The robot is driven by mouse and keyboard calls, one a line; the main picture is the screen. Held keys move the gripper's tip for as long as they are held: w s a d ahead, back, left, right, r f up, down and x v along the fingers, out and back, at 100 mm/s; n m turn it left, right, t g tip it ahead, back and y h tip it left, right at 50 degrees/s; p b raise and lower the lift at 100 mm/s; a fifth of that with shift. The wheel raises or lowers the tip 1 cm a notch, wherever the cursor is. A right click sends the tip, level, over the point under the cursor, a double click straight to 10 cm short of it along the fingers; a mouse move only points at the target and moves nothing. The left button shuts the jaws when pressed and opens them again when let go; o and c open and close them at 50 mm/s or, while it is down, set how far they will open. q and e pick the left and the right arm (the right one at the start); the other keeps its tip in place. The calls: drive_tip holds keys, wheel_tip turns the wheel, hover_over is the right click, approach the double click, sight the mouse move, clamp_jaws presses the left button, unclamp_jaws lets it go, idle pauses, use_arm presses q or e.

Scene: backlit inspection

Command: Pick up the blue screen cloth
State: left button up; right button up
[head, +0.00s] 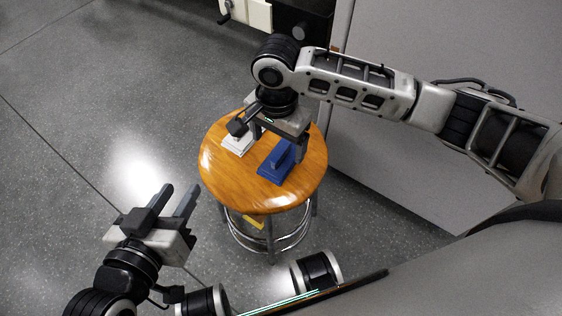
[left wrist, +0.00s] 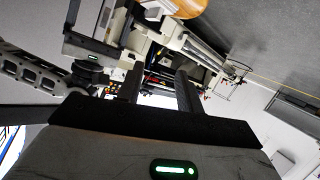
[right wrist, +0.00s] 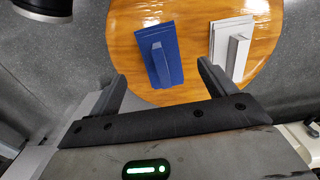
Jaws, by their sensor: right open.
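The blue screen cloth (head: 275,168) lies on a round wooden stool, folded flat with a raised ridge in its middle. It also shows in the right wrist view (right wrist: 160,52), upper middle. My right gripper (head: 277,142) is over the stool above the cloth, pointing down. Its jaws are open and empty, and in the right wrist view the fingertips (right wrist: 160,74) lie either side of the cloth's lower end. I cannot tell the exact height gap. My left gripper (head: 178,192) is left of the stool over the floor, its fingers apart with nothing between them.
A similar white folded piece (head: 238,143) lies left of the blue cloth on the stool's wooden seat (head: 212,166). A large grey panel (head: 400,170) stands close on the right. A cream and black unit (head: 260,14) is at the back. The floor on the left is open.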

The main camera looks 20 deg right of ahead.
sight(279, 153)
drive_tip(key=shift+f, duration=0.3)
wheel_tip(279, 153, down, 4)
drive_tip(key=b, duration=0.3)
drive_tip(key=shift+w+d+f, duration=0.15)
drive_tip(key=shift+f, duration=0.5)
use_arm(q)
drive_tip(key=shift+w+d+r+n+t+h, duration=0.2)
drive_tip(key=shift+d+r+n+t+h, duration=0.3)
drive_tip(key=shift+d+r+t+h, duration=0.15)
drive_tip(key=shift+a, duration=0.1)
use_arm(e)
drive_tip(key=shift+r, duration=0.1)
drive_tip(key=c, duration=1)
